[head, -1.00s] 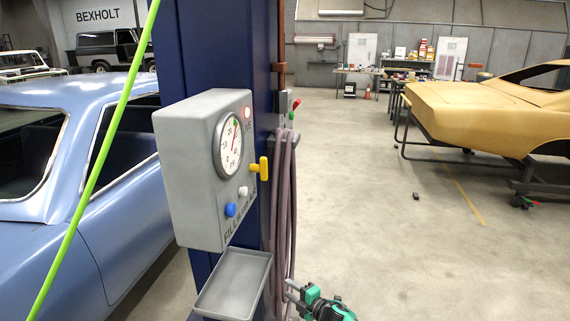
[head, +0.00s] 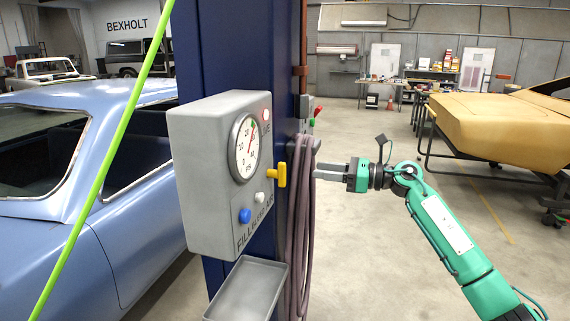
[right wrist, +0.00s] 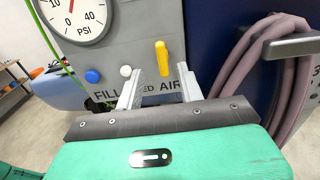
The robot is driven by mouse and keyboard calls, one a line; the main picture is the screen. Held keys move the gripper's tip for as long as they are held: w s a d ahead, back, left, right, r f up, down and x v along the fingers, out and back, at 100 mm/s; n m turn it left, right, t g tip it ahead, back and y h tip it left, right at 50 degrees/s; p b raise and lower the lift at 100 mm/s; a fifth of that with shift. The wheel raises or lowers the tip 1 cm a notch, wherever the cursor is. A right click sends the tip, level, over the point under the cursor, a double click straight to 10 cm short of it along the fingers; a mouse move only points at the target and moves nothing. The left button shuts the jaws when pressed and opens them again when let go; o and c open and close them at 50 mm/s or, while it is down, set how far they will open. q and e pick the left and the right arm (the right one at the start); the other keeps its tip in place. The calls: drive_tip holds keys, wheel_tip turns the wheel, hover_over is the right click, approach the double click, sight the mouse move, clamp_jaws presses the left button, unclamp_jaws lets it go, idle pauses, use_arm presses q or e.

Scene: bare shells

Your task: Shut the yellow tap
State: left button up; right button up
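The yellow tap (head: 282,174) sticks out from the right side of the grey gauge box (head: 206,180), its handle upright. In the right wrist view the tap (right wrist: 161,56) stands a little beyond my fingertips, in line with the gap between them. My right gripper (head: 317,170) is open and empty, to the right of the tap and apart from it, fingers pointing left. Both its fingers also show in the right wrist view (right wrist: 160,72). My left gripper is not in view.
The box is on a dark blue post (head: 240,45). A mauve hose (head: 299,240) hangs beside the tap, near my right fingers. A grey tray (head: 246,290) sits below the box. A blue car (head: 110,200) is at left, a yellow car body (head: 490,125) at right. Open floor lies between post and yellow body.

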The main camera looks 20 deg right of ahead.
sight(282, 162)
drive_tip(key=shift+p+x, duration=2.25)
drive_tip(key=shift+x, duration=3.55)
drive_tip(key=shift+d, duration=0.1)
drive_tip(key=shift+c, duration=0.2)
clamp_jaws()
